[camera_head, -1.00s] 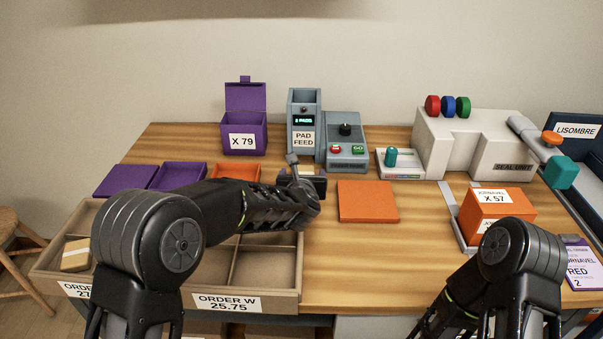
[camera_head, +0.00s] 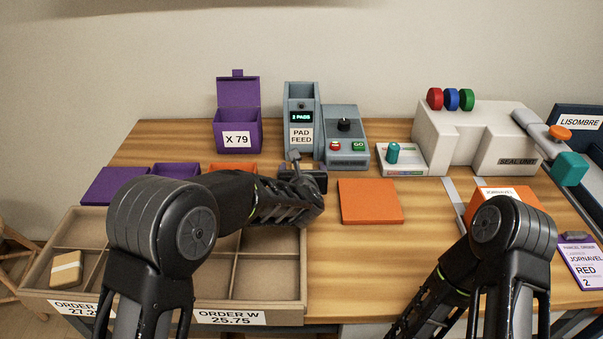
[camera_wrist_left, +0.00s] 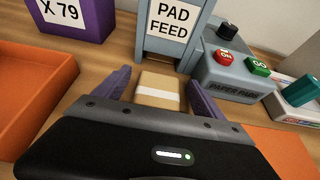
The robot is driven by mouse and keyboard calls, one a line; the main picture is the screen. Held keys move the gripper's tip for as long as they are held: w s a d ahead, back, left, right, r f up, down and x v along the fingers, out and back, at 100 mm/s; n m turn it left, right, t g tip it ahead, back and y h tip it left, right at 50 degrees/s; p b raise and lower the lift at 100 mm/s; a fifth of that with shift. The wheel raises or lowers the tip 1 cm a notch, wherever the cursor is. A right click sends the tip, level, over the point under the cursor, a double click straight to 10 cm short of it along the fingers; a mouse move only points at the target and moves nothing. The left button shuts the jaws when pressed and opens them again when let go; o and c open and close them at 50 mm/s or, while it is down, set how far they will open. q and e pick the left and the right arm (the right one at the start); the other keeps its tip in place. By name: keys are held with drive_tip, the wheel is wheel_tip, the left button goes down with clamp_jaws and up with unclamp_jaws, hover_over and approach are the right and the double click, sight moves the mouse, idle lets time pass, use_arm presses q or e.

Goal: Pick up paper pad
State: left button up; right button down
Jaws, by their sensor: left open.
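The paper pad (camera_wrist_left: 160,92) is a tan block with a white band. In the left wrist view it lies at the foot of the grey pad feed (camera_wrist_left: 172,28). My left gripper (camera_wrist_left: 158,84) is open, with its purple fingers on either side of the pad; I cannot tell whether they touch it. In the head view my left gripper (camera_head: 304,178) is in front of the pad feed (camera_head: 301,120) and hides the pad there. A similar tan block with a white band (camera_head: 66,267) lies in the divided tray (camera_head: 302,290). My right gripper is out of view.
The control box (camera_head: 345,140) with red and green buttons stands right of the feed. A purple X 79 box (camera_head: 237,125) stands to its left. A flat orange panel (camera_head: 370,202) lies right of my left gripper. The white seal unit (camera_head: 470,140) is at the back right.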

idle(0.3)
use_arm(q)
drive_tip(key=c, duration=1.4)
